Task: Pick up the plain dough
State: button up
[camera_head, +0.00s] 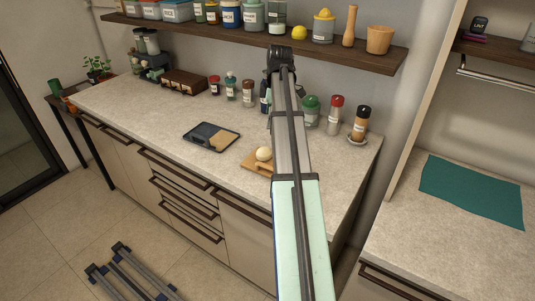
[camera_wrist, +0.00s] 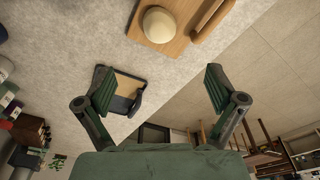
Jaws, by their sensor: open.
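The plain dough (camera_head: 264,154) is a pale round ball on a small wooden board (camera_head: 249,163) near the counter's front edge. In the wrist view the dough (camera_wrist: 160,24) shows at the top, on the board (camera_wrist: 178,46). My gripper (camera_wrist: 158,82) is open and empty, its two green fingers wide apart. The dough lies beyond the fingertips, apart from them. In the head view my arm reaches over the counter just right of the board and hides part of it; my gripper's fingers cannot be made out there.
A dark tray (camera_head: 211,136) with a tan patch lies left of the board. Several jars, among them a red-capped one (camera_head: 334,114), stand along the back of the counter (camera_head: 120,100). A shelf (camera_head: 230,33) with containers hangs above. The counter's left part is mostly clear.

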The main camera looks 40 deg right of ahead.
jog(key=p, duration=0.3)
send_over(264, 153)
jog(key=f, duration=1)
jog(key=shift+s+d, duration=0.3)
jog(key=shift+d, duration=0.1)
jog(key=shift+w+a+f+p, duration=0.15)
jog(key=shift+f+p, duration=0.35)
jog(key=shift+f, duration=0.8)
jog(key=shift+w+a+f+p, duration=0.15)
jog(key=shift+f+p, duration=0.3)
jog(key=shift+f, duration=0.85)
jog(key=c, duration=1.3)
